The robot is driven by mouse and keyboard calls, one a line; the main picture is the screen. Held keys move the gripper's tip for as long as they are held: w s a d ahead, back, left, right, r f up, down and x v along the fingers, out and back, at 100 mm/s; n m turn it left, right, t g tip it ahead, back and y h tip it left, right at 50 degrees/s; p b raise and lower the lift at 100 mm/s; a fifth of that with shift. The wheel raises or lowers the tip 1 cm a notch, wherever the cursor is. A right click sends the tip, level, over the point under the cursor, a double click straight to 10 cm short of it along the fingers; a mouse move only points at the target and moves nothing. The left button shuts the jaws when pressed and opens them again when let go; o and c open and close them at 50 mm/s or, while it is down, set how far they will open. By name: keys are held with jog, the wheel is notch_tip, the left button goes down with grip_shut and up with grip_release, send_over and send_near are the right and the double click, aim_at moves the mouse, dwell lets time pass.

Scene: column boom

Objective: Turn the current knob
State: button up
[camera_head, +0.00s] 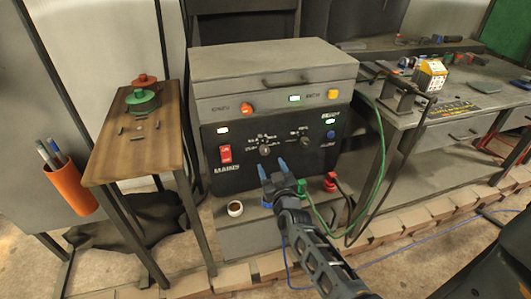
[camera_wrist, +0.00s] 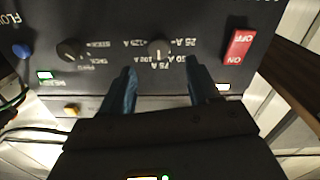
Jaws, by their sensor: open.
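The welding machine (camera_head: 205,165) has a dark front panel. The current knob (camera_head: 264,150), a small dark dial with ampere marks around it, sits left of the panel's middle. It also shows in the upside-down wrist view (camera_wrist: 158,50), ahead of and between my fingers. My gripper (camera_head: 273,168) is open and empty, with blue fingertips pointing at the panel from just below the knob. In the wrist view my gripper (camera_wrist: 162,80) has one finger on each side of the knob's line. Whether the tips touch the panel I cannot tell.
A second dial (camera_head: 305,143) is right of the current knob. A red mains switch (camera_head: 225,153) is to its left. Red (camera_head: 330,181) and green (camera_head: 301,187) connectors with cables sit low on the right. A small white cup (camera_head: 235,208) stands on the ledge.

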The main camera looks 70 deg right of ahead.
aim_at(265, 152)
jog(key=x, duration=0.7)
jog(key=shift+w+d, duration=0.15)
jog(key=shift+d, duration=0.2)
jog(key=c, duration=1)
